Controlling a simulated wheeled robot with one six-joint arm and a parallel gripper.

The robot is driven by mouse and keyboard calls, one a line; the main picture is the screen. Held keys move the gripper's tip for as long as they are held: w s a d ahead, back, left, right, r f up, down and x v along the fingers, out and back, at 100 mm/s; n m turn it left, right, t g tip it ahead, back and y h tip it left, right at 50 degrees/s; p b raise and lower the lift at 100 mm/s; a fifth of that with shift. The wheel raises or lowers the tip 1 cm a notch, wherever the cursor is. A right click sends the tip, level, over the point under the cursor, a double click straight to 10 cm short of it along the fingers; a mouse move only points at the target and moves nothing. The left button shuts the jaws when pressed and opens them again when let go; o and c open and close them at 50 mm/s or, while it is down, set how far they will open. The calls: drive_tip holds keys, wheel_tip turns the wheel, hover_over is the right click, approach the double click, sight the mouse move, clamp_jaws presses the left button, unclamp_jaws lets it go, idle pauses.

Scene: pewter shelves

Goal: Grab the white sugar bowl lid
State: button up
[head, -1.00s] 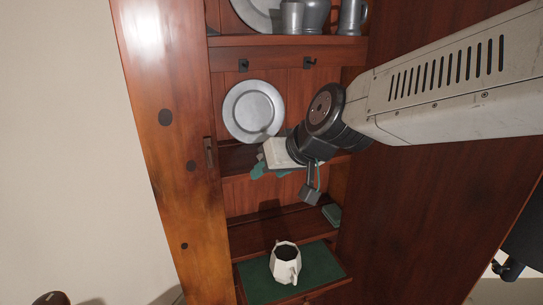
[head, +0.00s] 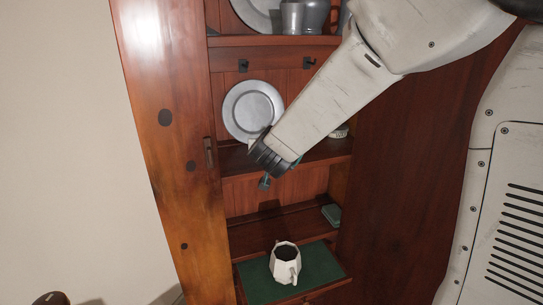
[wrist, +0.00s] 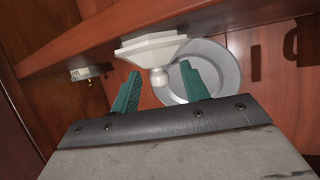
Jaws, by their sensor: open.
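The white sugar bowl lid (wrist: 152,50) is in the upper middle of the wrist view, on the wooden shelf. It is faceted, with a round knob pointing down in that picture. My gripper (wrist: 158,88) is open, its two green fingers to either side of the knob in the picture. Nothing is held, and I cannot tell how far the fingertips are from the knob. In the head view my gripper (head: 265,181) is near the middle shelf, and my arm hides most or all of the lid.
A pewter plate (head: 253,109) leans at the shelf's back; it is behind the lid in the wrist view (wrist: 213,70). A small pale object (wrist: 88,73) is off to one side. A white faceted vessel (head: 285,265) with a handle stands on a green mat (head: 322,270) below.

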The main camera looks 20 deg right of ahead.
drive_tip(key=x, duration=0.3)
drive_tip(key=shift+w+f, duration=0.1)
drive_tip(key=shift+f, duration=0.05)
drive_tip(key=shift+c, duration=0.4)
clamp_jaws()
